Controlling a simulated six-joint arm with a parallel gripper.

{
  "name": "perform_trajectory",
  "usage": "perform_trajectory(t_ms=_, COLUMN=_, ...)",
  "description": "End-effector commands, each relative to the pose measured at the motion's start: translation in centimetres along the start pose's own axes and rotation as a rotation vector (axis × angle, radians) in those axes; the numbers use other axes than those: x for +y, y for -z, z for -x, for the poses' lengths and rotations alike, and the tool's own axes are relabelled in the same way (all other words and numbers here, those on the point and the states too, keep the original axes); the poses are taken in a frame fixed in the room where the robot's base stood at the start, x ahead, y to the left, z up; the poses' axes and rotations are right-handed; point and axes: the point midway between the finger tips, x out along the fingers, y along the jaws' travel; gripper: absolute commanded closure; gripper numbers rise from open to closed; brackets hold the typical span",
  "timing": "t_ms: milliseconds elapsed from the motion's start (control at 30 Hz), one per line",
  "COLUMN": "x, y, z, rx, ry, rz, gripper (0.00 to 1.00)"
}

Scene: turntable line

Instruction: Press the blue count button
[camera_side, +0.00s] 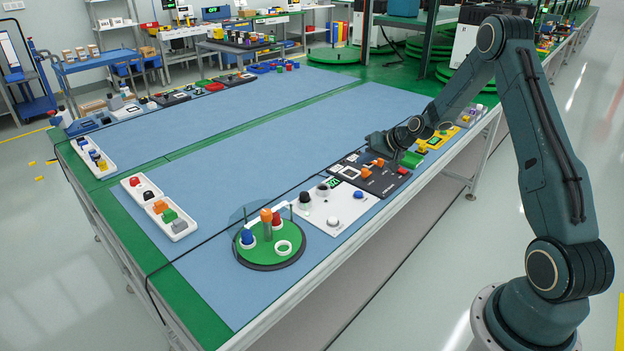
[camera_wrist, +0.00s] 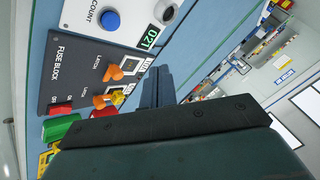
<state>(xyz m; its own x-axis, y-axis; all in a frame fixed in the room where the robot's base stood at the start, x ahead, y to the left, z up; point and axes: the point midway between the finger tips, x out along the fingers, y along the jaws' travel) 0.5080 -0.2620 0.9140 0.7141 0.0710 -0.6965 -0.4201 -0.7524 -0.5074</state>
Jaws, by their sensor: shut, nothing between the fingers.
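The blue count button (camera_wrist: 110,20) sits on a white panel (camera_wrist: 75,18) beside the word COUNT, at the top of the wrist view. A small green display (camera_wrist: 150,38) on that panel reads 021. In the side view the blue button (camera_side: 358,194) is near the right edge of the white panel (camera_side: 345,208). My gripper (camera_wrist: 158,82) is shut and empty in the wrist view. In the side view my gripper (camera_side: 376,141) hangs above the table near the dark fuse block, apart from the button.
The dark fuse block (camera_wrist: 65,70) with orange levers (camera_wrist: 114,72) adjoins the white panel. A black knob (camera_side: 305,198) and a pale button (camera_side: 333,221) share the white panel. A green turntable (camera_side: 258,257) stands nearby. The blue mat (camera_side: 235,155) has wide free room.

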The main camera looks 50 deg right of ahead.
Motion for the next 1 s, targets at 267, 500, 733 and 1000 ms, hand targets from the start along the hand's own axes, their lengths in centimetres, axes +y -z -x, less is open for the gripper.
perform_trajectory(t_ms=267, x=0.7, y=-0.8, z=-1.0, rx=-0.001, ry=0.000, rz=0.000, gripper=1.00)
perform_trajectory(t_ms=500, x=1.9, y=-2.0, z=-2.7, rx=-0.001, ry=0.000, rz=-0.001, gripper=1.00)
perform_trajectory(t_ms=733, x=3.2, y=-3.2, z=-4.3, rx=-0.001, ry=-0.001, rz=-0.002, gripper=1.00)
perform_trajectory(t_ms=1000, x=4.1, y=-4.1, z=-5.7, rx=-0.001, ry=0.000, rz=0.000, gripper=1.00)
